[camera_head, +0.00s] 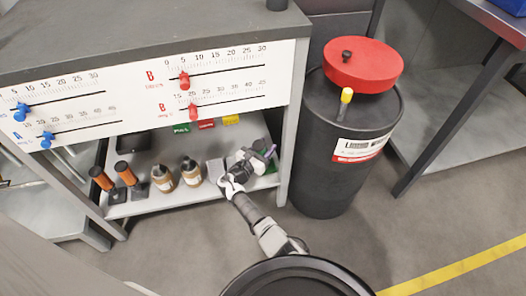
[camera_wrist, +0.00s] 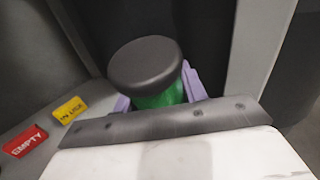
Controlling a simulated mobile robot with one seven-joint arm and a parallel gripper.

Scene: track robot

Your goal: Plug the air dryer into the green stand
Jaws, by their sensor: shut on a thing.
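In the wrist view a round dark-grey cap (camera_wrist: 145,63) tops a green body (camera_wrist: 160,98); I take this to be the air dryer. The purple fingers of my gripper (camera_wrist: 158,93) are on either side of it and shut on it. In the head view my gripper (camera_head: 268,153) reaches in at the right end of the lower shelf. A green patch (camera_head: 266,168) shows just below it, probably the green stand, but my gripper hides much of it. I cannot tell whether the dryer touches or sits in the stand.
The right shelf post (camera_head: 287,135) is close beside my gripper. Red (camera_wrist: 25,141) and yellow (camera_wrist: 69,110) labels are on the shelf's back part. A black drum (camera_head: 320,160) stands right.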

